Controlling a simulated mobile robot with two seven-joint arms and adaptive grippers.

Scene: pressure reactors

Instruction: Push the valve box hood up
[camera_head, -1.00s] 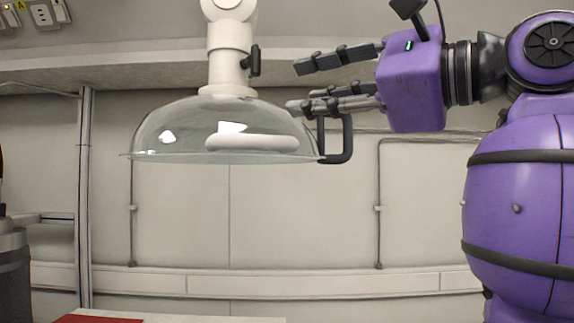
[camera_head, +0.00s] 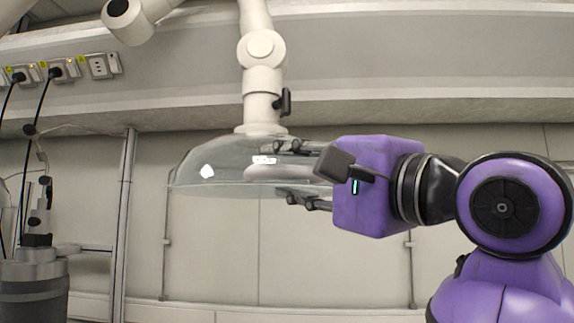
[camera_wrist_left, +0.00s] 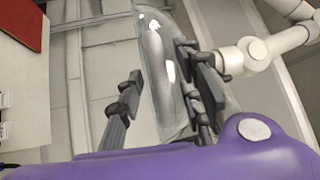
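The valve box hood (camera_head: 212,172) is a clear dome hanging from a jointed white arm (camera_head: 262,85). It also shows in the left wrist view (camera_wrist_left: 156,65), on its side in that picture. My left gripper (camera_head: 278,171) comes in from the right at the hood's right part, one finger level with the dome's upper part and one below its rim. In the left wrist view the fingers are spread apart with the hood's edge between them. I cannot tell whether they touch it. My right gripper is not in view.
Sockets with black cables (camera_head: 58,70) are on the wall ledge at the upper left. A metal apparatus (camera_head: 36,270) stands at the lower left, beside a vertical post (camera_head: 122,225). A red item (camera_wrist_left: 22,22) lies at the wrist view's upper left. Space below the hood looks clear.

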